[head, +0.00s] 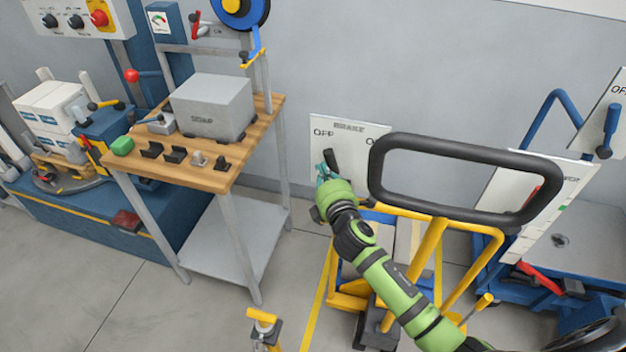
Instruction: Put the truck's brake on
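A white brake panel (350,131) on the wall carries the word BRAKE, with OFF at its left and a second label starting with O at its right. A short black lever (330,158) shows in front of the panel, below and just right of OFF, tilted to the left. Its lower end is hidden by my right gripper (323,171), whose teal fingers are at or beside the lever. I cannot tell whether they grip it. The truck has a yellow frame (431,246) and a large black loop handle (455,150) that covers part of the panel. My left gripper is out of view.
A workbench (262,128) with a grey box (212,106) and small parts stands left of the panel. A yellow-topped post (262,317) stands in front. A blue-framed unit with a white scale board (548,210) is at the right. Open floor lies at lower left.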

